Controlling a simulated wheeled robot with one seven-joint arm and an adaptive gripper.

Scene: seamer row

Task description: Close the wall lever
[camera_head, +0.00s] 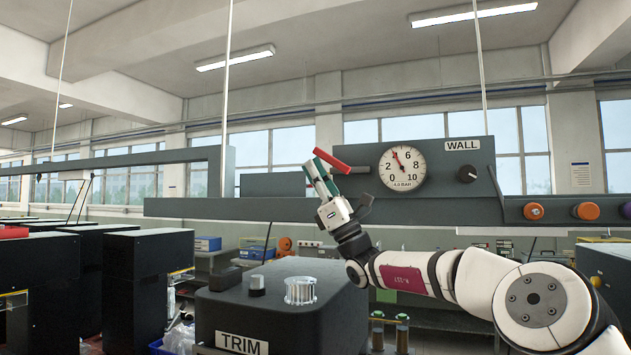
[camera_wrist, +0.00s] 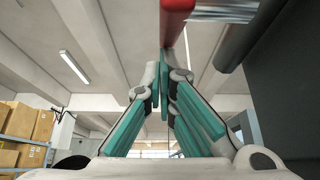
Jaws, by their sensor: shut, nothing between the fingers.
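The wall lever (camera_head: 332,160) has a red handle and sits at the left of the grey panel marked WALL, left of a round dial. Its handle slants up to the left from its mount. My gripper (camera_head: 317,168), with green finger pads, is just left of and below the handle in the head view. In the wrist view, my gripper (camera_wrist: 164,62) has its fingertips together, and the red lever handle (camera_wrist: 175,18) is at the top, close to the tips. I cannot tell whether they touch. No object shows between the fingers.
The dial (camera_head: 402,166) and a black knob (camera_head: 467,174) are on the panel. Orange knobs (camera_head: 586,211) line a bar at right. A dark box marked TRIM (camera_head: 270,300) stands below my gripper. Black cabinets (camera_head: 145,285) stand at left.

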